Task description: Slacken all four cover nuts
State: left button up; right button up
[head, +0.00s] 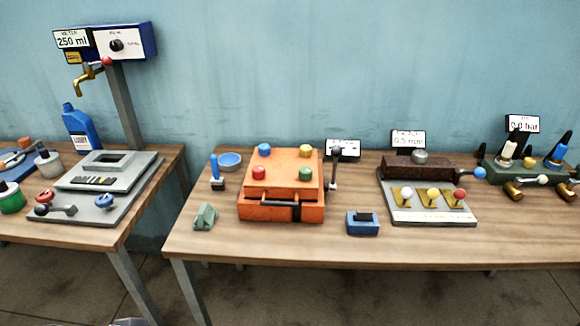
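An orange box with a flat cover (283,180) stands on the right-hand table. Coloured cover nuts sit near its corners: a blue nut (265,149) at back left, a yellow nut (306,150) at back right, a red nut (259,172) at front left and a green nut (305,174) at front right. How tight they are cannot be told. A dark bar (280,204) runs across the box's front. Neither of my grippers is in view.
Beside the box stand a blue-handled tool (214,168), a blue bowl (230,160), a green wedge (205,216), a black-knobbed upright (335,168) and a blue block (363,226). A lever panel (430,215) is further right. A gap separates the left table (110,238). The front table strip is clear.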

aim_at(304, 173)
jog(key=i+u, duration=0.35)
jog(key=i+l+u, duration=0.1)
jog(key=u, duration=0.25)
jog(key=i+l+u, duration=0.15)
jog(key=u, duration=0.2)
jog(key=i, duration=0.1)
